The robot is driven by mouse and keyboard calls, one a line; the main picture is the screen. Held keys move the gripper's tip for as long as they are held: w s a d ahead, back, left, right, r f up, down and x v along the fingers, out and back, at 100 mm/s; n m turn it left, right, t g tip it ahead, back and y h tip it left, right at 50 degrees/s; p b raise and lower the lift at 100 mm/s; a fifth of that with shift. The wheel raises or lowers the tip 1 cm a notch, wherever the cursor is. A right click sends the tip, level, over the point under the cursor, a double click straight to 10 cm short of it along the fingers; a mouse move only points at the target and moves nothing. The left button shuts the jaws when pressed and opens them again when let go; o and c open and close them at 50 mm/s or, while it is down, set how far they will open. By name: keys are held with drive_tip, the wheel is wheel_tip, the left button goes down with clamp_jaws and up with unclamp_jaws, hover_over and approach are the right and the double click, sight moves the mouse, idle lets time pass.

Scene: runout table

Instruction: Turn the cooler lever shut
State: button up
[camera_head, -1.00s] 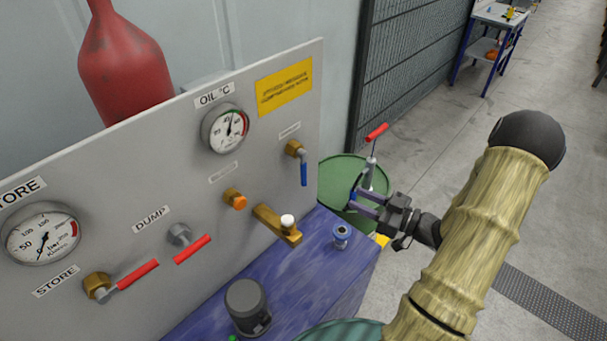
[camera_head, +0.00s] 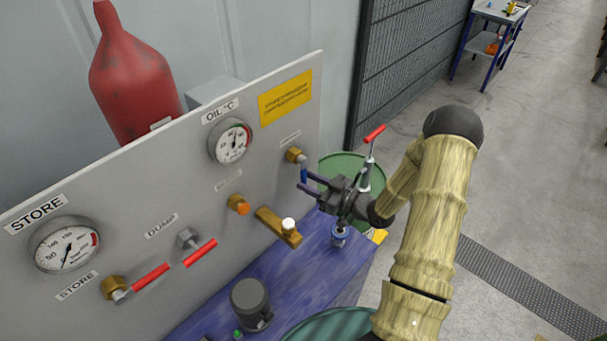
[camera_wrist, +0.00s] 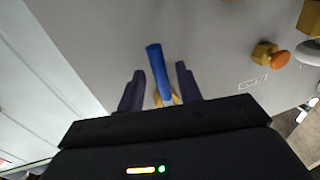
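The blue-handled lever (camera_head: 304,174) sits on a brass valve (camera_head: 294,155) at the right end of the grey panel. Its handle hangs down. The label above it is too small to read, so I cannot confirm that it says cooler. My gripper (camera_head: 303,181) is at this lever, its two purple fingers pointing at the panel. In the wrist view, the blue lever (camera_wrist: 156,72) lies between the open fingers of my gripper (camera_wrist: 160,88), with a gap on each side. The brass valve shows only partly behind the lever there.
A blue valve wheel (camera_head: 340,236) stands on the blue tank top (camera_head: 315,258) below. A green drum (camera_head: 340,166) stands behind my gripper.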

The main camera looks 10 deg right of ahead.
drive_tip(key=shift+p+x, duration=0.3)
drive_tip(key=shift+x, duration=0.95)
clamp_jaws()
